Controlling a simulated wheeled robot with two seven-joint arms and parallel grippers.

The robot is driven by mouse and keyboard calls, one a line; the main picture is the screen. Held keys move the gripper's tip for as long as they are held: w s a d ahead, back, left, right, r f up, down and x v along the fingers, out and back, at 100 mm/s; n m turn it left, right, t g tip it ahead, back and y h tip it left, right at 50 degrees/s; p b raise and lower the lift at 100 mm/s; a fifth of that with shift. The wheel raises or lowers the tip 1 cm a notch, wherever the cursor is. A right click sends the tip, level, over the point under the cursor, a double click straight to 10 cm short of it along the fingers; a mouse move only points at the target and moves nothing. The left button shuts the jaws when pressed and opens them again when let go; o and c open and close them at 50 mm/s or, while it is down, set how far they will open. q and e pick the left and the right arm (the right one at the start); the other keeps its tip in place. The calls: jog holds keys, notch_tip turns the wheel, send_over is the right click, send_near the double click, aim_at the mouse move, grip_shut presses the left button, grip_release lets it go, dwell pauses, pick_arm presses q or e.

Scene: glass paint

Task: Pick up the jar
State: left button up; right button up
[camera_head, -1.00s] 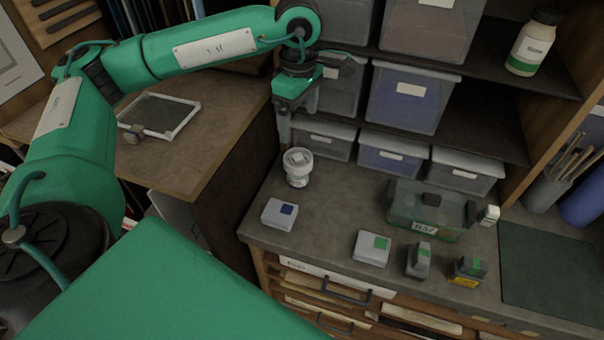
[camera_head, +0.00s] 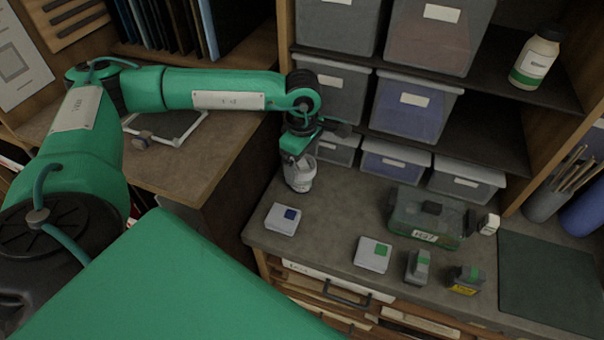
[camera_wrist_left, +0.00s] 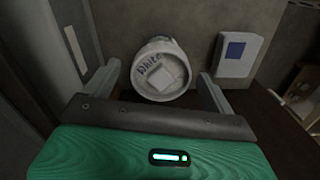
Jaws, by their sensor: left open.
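The jar (camera_head: 300,175) is white and stands upright on the grey counter, near its left end. In the left wrist view the jar (camera_wrist_left: 161,72) shows its pale round lid with the handwritten word "White" and a square mark. My left gripper (camera_head: 299,160) is directly above and around the jar's top in the head view. In the left wrist view its two fingers (camera_wrist_left: 158,92) are open, one on each side of the jar, with gaps visible. The lower part of the jar is mostly hidden from the wrist. My right gripper is not in view.
A white box with a blue square (camera_head: 283,219) sits just in front of the jar. Clear bins (camera_head: 337,146) stand close behind it. A green case (camera_head: 424,215) and several small items are farther right. The counter's left edge is near the jar.

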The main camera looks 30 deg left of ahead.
pick_arm(q)
notch_tip(320, 180, down, 3)
jog(key=shift+s+a+r+p, duration=0.1)
jog(key=shift+a+p, duration=0.05)
jog(key=shift+p, duration=0.4)
jog(key=shift+f, duration=0.2)
jog(key=c, duration=1.2)
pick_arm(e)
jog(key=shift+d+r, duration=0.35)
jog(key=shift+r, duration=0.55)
pick_arm(q)
jog(key=shift+r, duration=0.15)
jog(key=shift+r, duration=0.15)
jog(key=shift+r+b, duration=3.1)
jog(key=shift+r, duration=6.65)
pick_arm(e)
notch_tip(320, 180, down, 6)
